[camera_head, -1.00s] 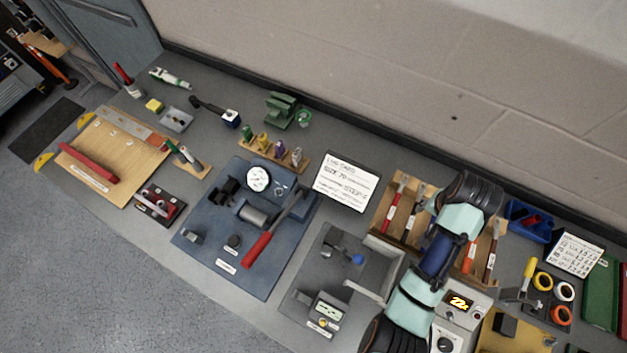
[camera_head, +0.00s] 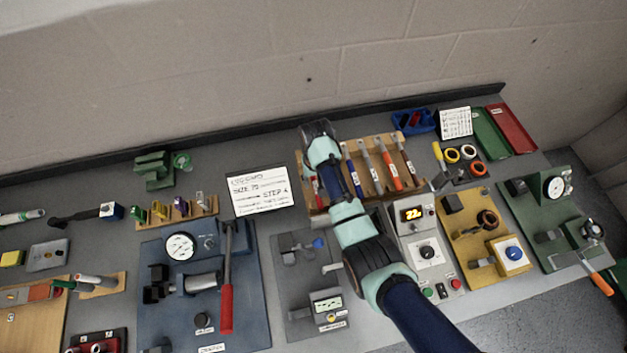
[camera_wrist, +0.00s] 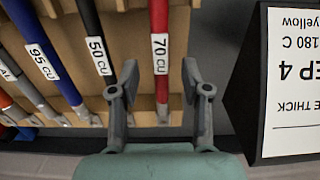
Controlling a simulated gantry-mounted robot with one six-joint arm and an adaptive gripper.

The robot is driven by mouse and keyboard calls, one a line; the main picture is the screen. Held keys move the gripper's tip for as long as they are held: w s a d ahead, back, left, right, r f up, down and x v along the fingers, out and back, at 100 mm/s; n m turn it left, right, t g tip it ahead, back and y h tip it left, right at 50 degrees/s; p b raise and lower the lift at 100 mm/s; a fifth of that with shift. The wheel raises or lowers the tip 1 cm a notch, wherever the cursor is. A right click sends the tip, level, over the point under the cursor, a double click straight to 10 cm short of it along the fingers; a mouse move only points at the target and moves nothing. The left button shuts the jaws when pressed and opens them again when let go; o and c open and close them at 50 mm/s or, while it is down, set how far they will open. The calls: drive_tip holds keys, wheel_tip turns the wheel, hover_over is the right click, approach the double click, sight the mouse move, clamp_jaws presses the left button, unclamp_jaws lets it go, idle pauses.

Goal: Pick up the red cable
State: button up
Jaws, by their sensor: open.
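The red cable (camera_wrist: 159,45), labelled "70 CU", lies in the wooden cable rack in the wrist view. My gripper (camera_wrist: 160,82) is open, with one grey finger on each side of this cable in the picture. I cannot tell whether the fingers are level with the cable or above it. In the head view my wrist hangs over the left end of the rack (camera_head: 378,187). A short piece of the red cable (camera_head: 312,189) shows there beside my arm, and the fingertips are hidden.
A black "50 CU" cable (camera_wrist: 97,48) and a blue "95 CU" cable (camera_wrist: 42,55) lie beside the red one. A white card (camera_wrist: 295,90) stands close on the other side. A blue press board (camera_head: 255,310) and a control box (camera_head: 427,250) are nearby on the bench.

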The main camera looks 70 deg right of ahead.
drive_tip(key=shift+f, duration=0.85)
clamp_jaws()
drive_tip(key=shift+r, duration=0.1)
